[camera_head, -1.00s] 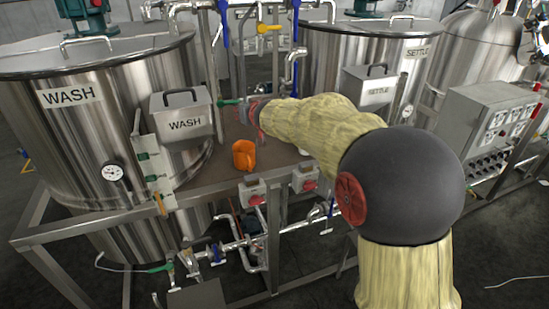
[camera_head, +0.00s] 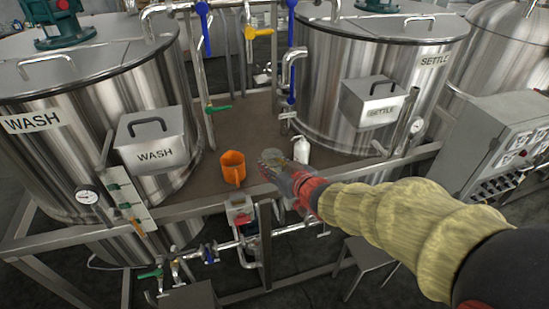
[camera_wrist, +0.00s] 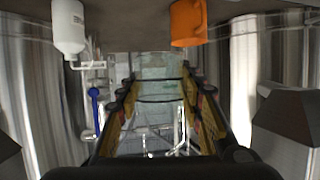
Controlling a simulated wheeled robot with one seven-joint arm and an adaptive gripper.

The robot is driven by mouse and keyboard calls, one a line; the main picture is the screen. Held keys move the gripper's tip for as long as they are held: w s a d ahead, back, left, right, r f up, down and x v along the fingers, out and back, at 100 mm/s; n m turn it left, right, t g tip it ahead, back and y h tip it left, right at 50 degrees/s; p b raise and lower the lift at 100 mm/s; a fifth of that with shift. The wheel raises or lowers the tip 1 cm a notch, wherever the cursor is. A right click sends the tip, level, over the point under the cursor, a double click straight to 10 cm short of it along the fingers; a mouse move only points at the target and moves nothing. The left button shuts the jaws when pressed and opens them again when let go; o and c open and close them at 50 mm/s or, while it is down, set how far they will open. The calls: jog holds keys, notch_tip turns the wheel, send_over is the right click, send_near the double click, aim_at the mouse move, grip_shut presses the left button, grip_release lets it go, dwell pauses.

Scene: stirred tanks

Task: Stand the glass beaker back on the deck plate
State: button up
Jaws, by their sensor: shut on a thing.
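The clear glass beaker (camera_wrist: 158,88) shows between my gripper's fingers in the wrist view, with dark ring lines across it. In the head view the beaker (camera_head: 269,157) is a faint glassy shape at the gripper's tip. My gripper (camera_head: 288,178) is shut on it, near the front edge of the deck plate. The wrist view also shows the gripper's fingers (camera_wrist: 158,105) on both sides of the glass. The deck plate (camera_head: 247,127) is the brown surface between the two tanks. I cannot tell how far the beaker is from the plate.
An orange jug (camera_head: 232,167) stands on the plate left of my gripper, and a white bottle (camera_head: 301,150) stands behind it to the right. The WASH tank (camera_head: 60,150) and SETTLE tank (camera_head: 335,90) flank the plate. Pipes with valve handles rise at the back.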

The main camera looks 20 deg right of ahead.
jog(key=shift+a+f+n+y, duration=0.3)
jog(key=shift+f+y, duration=0.15)
jog(key=shift+y, duration=0.05)
jog(key=shift+w+a, duration=0.2)
jog(key=shift+w, duration=0.05)
jog(key=w+f+b, duration=0.1)
jog(key=w+f, duration=0.2)
jog(key=w, duration=0.1)
jog(key=w+d+f+b, duration=0.1)
jog(key=w+f, duration=0.1)
jog(key=w, duration=0.2)
jog(key=w+d+f+b, duration=0.1)
jog(key=w+f+b, duration=0.1)
jog(key=w+f, duration=0.1)
jog(key=shift+w+d+f, duration=0.1)
jog(key=shift+w+f, duration=0.25)
jog(key=shift+w, duration=0.3)
jog(key=shift+w+f, duration=0.15)
jog(key=shift+f, duration=0.1)
jog(key=shift+w+f+b, duration=0.2)
jog(key=shift+f+b, duration=0.4)
jog(key=shift+f, duration=1.1)
jog(key=shift+f, duration=0.2)
jog(key=o, duration=1.2)
